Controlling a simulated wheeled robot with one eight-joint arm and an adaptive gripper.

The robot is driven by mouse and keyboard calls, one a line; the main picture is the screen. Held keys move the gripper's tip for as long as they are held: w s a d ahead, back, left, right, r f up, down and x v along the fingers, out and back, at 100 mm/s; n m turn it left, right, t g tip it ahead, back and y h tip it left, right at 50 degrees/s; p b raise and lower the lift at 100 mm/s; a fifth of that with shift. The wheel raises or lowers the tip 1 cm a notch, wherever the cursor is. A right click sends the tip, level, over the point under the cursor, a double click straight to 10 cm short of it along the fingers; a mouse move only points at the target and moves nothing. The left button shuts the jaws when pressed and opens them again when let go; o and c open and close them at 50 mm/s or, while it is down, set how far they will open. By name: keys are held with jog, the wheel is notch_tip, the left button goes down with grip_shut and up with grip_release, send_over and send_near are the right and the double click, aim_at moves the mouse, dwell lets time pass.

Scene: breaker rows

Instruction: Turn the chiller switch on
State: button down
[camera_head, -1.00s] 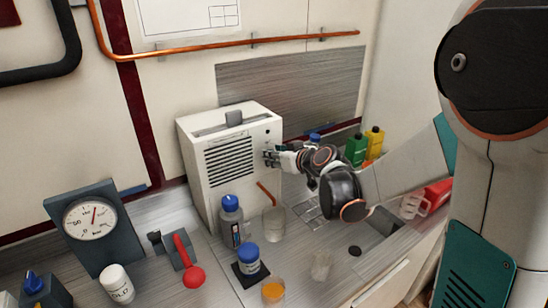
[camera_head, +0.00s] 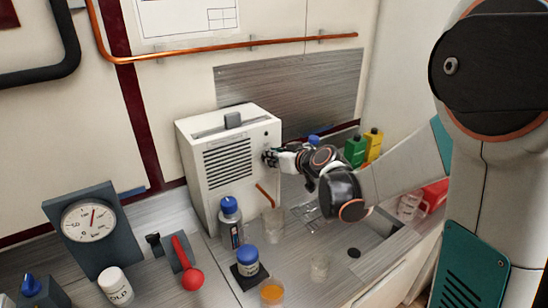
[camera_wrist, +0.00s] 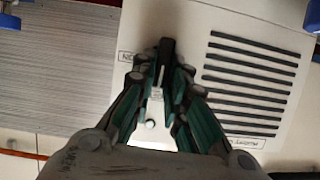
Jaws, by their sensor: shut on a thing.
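The chiller is a white box (camera_head: 205,190) with dark vent slots on its front, standing against the back wall. My gripper (camera_head: 268,157) is at the right side of its front panel, beside the vents, and hides the switch in the head view. In the wrist view my gripper (camera_wrist: 165,75) is shut on the chiller switch (camera_wrist: 166,50), a small dark lever whose tip shows between the fingertips. A label (camera_wrist: 128,57) sits beside the lever. The switch's exact position is hard to tell.
A blue-capped bottle (camera_head: 230,225), a blue-lidded jar (camera_head: 247,262) and glass beakers stand on the bench in front of the chiller. A gauge (camera_head: 90,220) and a red-handled lever (camera_head: 185,262) are at left. Green (camera_head: 356,150) and yellow (camera_head: 373,145) bottles stand behind my arm.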

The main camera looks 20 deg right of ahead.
jog(key=shift+w+d+f+m+t+y+b, duration=0.15)
jog(key=shift+d+f+m+y+b, duration=0.15)
jog(key=shift+m+y+b, duration=1.4)
jog(key=shift+w+d+f+m+t+y+b, duration=0.1)
jog(key=shift+d+f+m+y+b, duration=0.45)
jog(key=shift+m, duration=2.1)
jog(key=shift+w+a+f+m+t+y+b, duration=0.1)
jog(key=shift+f+m+t+y+b, duration=0.05)
jog(key=shift+m+y+b, duration=1.7)
jog(key=shift+m+h+p, duration=0.3)
jog(key=shift+m+h, duration=0.1)
jog(key=c, duration=1.7)
grip_release()
jog(key=shift+o, duration=0.5)
jog(key=v, duration=1.2)
